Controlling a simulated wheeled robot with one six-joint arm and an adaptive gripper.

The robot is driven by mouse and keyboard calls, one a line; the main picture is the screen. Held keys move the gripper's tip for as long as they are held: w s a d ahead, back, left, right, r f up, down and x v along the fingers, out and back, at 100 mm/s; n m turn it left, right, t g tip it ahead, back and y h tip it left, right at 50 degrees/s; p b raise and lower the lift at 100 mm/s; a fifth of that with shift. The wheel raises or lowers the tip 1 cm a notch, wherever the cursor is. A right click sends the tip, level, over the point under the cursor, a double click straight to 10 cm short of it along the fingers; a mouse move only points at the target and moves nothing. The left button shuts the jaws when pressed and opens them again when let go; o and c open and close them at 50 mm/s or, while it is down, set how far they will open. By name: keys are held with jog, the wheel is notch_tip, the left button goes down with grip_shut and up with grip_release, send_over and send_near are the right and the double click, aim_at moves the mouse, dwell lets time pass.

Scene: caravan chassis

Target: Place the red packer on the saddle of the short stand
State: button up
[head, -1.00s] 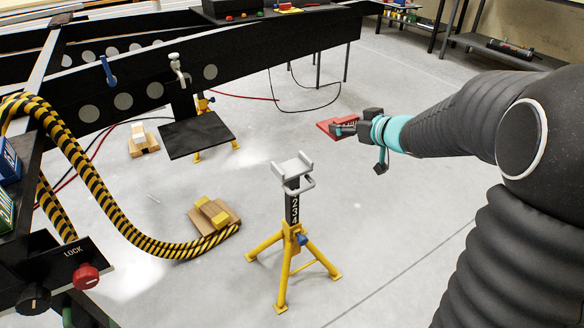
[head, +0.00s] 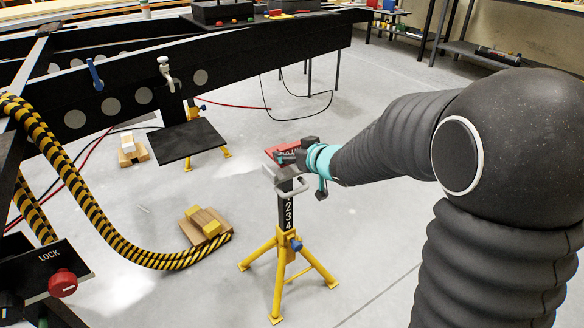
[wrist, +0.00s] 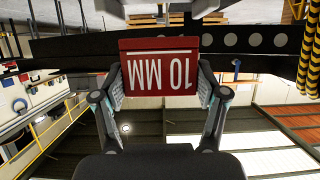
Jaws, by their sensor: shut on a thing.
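The red packer (head: 284,146) is a flat plate lettered "10 MM". My gripper (head: 288,157) is shut on it. In the wrist view the packer (wrist: 158,68) sits between the two fingers, with its lettering upside down. The short stand (head: 286,245) is a yellow tripod with a black numbered post. Its light grey saddle (head: 285,183) is partly hidden behind my gripper. The packer appears at or just above the saddle in the head view. A pale grey part, probably the saddle, shows at the wrist view's top edge, apart from the packer. Contact is not clear.
The black chassis beam (head: 140,95) runs behind the stand. A black plate (head: 188,140) on another yellow stand is at back left. Wooden blocks with yellow chocks (head: 205,226) and a striped hose (head: 95,205) lie left of the stand. The floor in front is clear.

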jog(key=shift+f+b, duration=0.65)
jog(key=shift+f, duration=1.3)
jog(key=shift+f, duration=0.1)
jog(key=shift+f, duration=0.15)
jog(key=o, duration=1.2)
jog(key=shift+c, duration=0.2)
jog(key=shift+r, duration=0.25)
jog(key=p+v, duration=0.2)
jog(key=v, duration=1)
